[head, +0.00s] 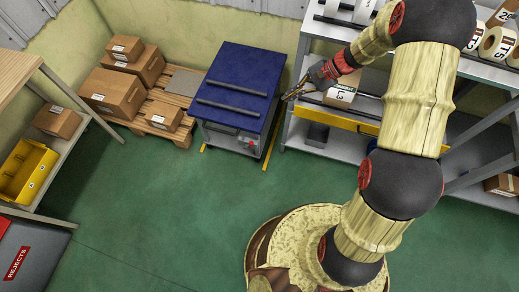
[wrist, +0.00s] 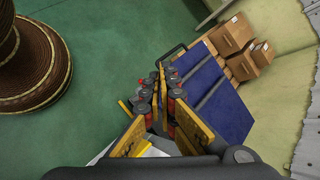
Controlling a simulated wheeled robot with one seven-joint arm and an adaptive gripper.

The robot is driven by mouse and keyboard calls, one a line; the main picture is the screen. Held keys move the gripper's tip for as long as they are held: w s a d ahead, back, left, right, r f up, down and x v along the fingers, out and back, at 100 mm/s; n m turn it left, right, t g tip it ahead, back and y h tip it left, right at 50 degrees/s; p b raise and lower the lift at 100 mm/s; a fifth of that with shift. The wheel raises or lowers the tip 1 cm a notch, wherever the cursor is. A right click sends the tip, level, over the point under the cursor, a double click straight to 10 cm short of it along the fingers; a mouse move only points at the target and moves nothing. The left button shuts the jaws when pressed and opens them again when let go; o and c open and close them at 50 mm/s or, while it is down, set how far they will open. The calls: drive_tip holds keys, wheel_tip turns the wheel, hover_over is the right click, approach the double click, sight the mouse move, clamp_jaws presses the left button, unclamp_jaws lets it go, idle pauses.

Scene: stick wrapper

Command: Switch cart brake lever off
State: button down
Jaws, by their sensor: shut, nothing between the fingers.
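The cart with a blue top (head: 225,88) stands on the green floor near the back wall, with two dark bars across its top. Its grey front (head: 222,135) carries a small reddish part (head: 248,135); I cannot tell whether this is the brake lever or how it is set. My gripper (head: 287,97) is shut and empty, at the right side of the cart top in the head view. In the wrist view the fingers (wrist: 160,72) show beside the blue cart top (wrist: 228,112). The fingers hide part of the cart there.
A shelf unit (head: 327,151) stands right of the cart, with a box (head: 341,92) and rolls on it. A pallet (head: 150,125) with cartons lies left. A rack with a yellow bin (head: 25,172) is at far left. The floor (head: 185,200) in front is clear.

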wheel_tip(320, 180, down, 13)
drive_tip(key=w+m+t+y, duration=0.1)
drive_tip(key=w+m+y, duration=0.1)
drive_tip(key=w+m, duration=0.15)
drive_tip(key=s+f+m+t, duration=0.3)
drive_tip(key=s+f+m, duration=0.1)
drive_tip(key=f, duration=1.1)
drive_tip(key=s+f+m+t+y, duration=0.1)
drive_tip(key=s+f+m, duration=0.4)
drive_tip(key=f, duration=1.1)
drive_tip(key=shift+s+d+m+t+y+p, duration=0.15)
drive_tip(key=shift+d+m+t+y+p, duration=0.2)
drive_tip(key=shift+m+t, duration=0.55)
drive_tip(key=shift+a+f, duration=0.15)
drive_tip(key=shift+a, duration=0.05)
drive_tip(key=b, duration=0.3)
approach(248, 145)
drive_tip(key=shift+w+a+f, duration=0.25)
drive_tip(key=shift+a+f, duration=0.35)
drive_tip(key=shift+a, duration=0.05)
drive_tip(key=shift+w+a+f, duration=0.25)
drive_tip(key=shift+a+f, duration=0.3)
drive_tip(key=shift+a, duration=0.05)
drive_tip(key=shift+w+r, duration=0.1)
